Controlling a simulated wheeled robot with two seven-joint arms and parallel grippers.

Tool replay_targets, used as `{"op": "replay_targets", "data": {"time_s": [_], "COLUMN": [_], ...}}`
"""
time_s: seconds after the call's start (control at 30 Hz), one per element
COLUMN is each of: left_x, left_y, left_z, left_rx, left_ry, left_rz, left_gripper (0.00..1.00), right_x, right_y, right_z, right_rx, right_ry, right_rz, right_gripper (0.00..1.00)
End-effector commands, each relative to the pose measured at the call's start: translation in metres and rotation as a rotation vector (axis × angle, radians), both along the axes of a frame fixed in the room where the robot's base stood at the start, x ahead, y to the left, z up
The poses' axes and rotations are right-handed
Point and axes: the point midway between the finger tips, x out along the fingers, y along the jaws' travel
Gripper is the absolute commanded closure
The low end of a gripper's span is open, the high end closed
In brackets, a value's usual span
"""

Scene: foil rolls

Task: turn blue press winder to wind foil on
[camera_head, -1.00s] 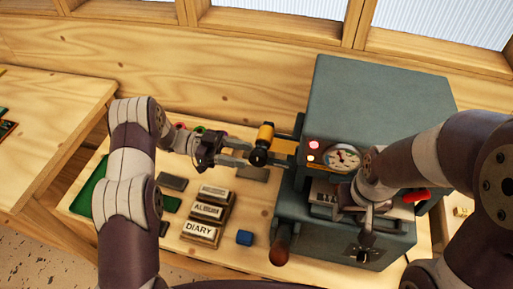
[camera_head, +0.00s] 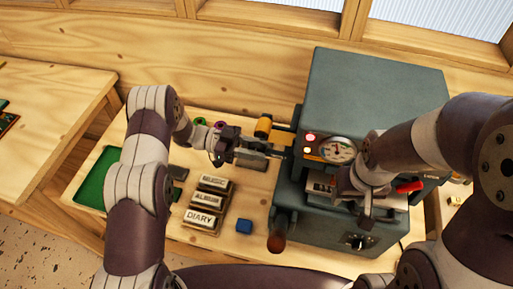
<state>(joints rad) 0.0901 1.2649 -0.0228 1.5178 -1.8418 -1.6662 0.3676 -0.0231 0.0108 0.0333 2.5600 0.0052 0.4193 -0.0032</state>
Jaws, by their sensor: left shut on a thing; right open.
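The blue-grey press (camera_head: 372,88) stands on the bench at the right, with a dial and lit lamps on its front. My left gripper (camera_head: 272,152) is just below the roll at the press's left side. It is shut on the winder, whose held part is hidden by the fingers. My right gripper (camera_head: 366,208) is open in front of the press, beside the type holder (camera_head: 322,187); its fingertips are partly hard to make out.
Title blocks MUSIC, ALBUM and DIARY (camera_head: 203,221) lie left of the press. A brown-knobbed lever (camera_head: 278,241) sticks out at the press's lower left. A green tray (camera_head: 97,181) is at the far left.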

Motion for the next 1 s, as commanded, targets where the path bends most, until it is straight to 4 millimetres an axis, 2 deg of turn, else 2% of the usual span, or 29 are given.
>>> {"op": "replay_targets", "data": {"time_s": [0.37, 0.7, 1.0], "left_x": [0.001, 0.001, 0.001], "left_y": [-0.001, -0.001, -0.002], "left_z": [0.005, 0.006, 0.004], "left_rx": [0.188, 0.429, 0.558], "left_ry": [-0.041, -0.089, -0.114], "left_rz": [0.000, -0.001, 0.000], "left_gripper": [1.00, 1.00, 1.00], "right_x": [0.000, 0.000, 0.000], "right_y": [0.000, 0.000, 0.000], "right_z": [0.010, 0.029, 0.041], "right_rx": [0.000, 0.000, 0.000], "right_ry": [0.000, 0.000, 0.000], "right_rz": [0.000, 0.000, 0.000], "right_gripper": [0.49, 0.49, 0.49]}}
